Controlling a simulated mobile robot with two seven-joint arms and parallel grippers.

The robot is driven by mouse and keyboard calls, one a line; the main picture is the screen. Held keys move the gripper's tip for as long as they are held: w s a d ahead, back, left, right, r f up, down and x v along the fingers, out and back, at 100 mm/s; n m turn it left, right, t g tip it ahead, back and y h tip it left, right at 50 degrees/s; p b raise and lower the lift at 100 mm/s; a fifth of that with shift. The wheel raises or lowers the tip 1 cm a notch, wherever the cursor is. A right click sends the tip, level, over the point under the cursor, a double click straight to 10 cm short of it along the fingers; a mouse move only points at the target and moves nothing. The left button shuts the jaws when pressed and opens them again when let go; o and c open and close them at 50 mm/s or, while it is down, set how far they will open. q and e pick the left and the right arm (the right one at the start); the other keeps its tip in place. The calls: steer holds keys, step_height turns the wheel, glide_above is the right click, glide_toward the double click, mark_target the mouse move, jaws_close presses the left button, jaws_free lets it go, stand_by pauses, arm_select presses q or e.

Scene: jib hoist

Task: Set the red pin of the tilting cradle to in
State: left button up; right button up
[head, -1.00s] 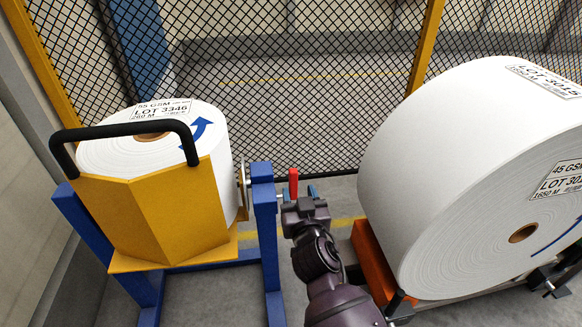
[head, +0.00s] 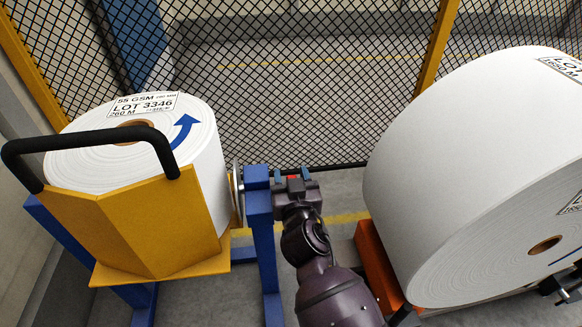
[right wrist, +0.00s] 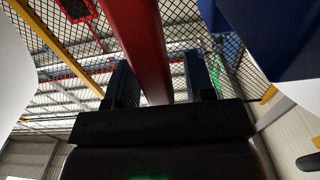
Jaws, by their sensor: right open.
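The yellow tilting cradle (head: 150,235) hangs in a blue frame (head: 260,215) and bears a white paper roll (head: 205,170) standing on end. A black bar handle (head: 90,139) is on the cradle. My right gripper (head: 292,174) is just right of the frame's right post, near its top. In the right wrist view, the red pin's handle (right wrist: 140,45) runs between the open fingers of my right gripper (right wrist: 160,80), with gaps beside it. In the head view the gripper mostly hides this pin. My left gripper is out of view.
A large white roll (head: 440,170) lies on an orange support (head: 368,255) at the right, close to my right arm. A black mesh fence (head: 290,70) with yellow posts (head: 434,45) stands behind. Bare floor shows between frame and support.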

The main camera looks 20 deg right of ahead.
steer(key=shift+w, duration=0.3)
steer(key=shift+c, duration=0.3)
jaws_close()
